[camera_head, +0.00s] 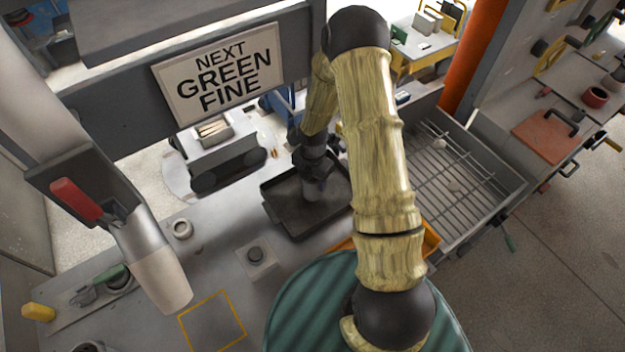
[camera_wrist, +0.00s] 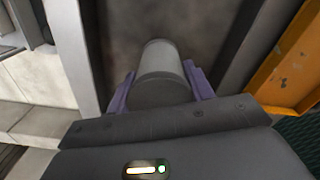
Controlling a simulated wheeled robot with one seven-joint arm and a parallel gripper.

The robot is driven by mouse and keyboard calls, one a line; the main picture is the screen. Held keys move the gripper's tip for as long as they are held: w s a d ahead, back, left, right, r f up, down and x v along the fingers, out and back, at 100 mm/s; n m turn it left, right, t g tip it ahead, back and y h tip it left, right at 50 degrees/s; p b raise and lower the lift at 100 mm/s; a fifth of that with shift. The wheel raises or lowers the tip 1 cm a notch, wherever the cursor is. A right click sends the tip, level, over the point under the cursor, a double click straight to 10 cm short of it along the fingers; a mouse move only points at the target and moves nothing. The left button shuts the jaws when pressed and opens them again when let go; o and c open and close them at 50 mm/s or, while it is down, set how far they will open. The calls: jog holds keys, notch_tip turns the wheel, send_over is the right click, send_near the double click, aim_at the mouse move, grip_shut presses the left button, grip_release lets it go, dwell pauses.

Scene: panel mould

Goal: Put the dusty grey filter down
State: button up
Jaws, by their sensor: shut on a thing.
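The grey filter (camera_wrist: 162,75) is a plain grey cylinder between the purple fingers of my gripper (camera_wrist: 162,88) in the wrist view. My gripper is shut on it. In the head view, the filter (camera_head: 311,190) shows under my gripper (camera_head: 313,178), over the dark tray (camera_head: 284,217). The tray is shallow with a raised rim. I cannot tell whether the filter's lower end touches the tray floor.
A sign (camera_head: 222,75) reading "NEXT GREEN FINE" hangs at the back. A wire-rack bin (camera_head: 470,165) is right of the tray. An orange-edged container (camera_head: 431,240) is close by. A button box (camera_head: 256,257) and a yellow-outlined square (camera_head: 213,322) lie in front.

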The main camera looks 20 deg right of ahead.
jog(key=shift+w+f, duration=0.1)
jog(key=shift+f, duration=0.7)
jog(key=shift+d, duration=0.1)
jog(key=shift+f, duration=0.1)
jog(key=o, duration=1.2)
jog(key=shift+s, duration=0.2)
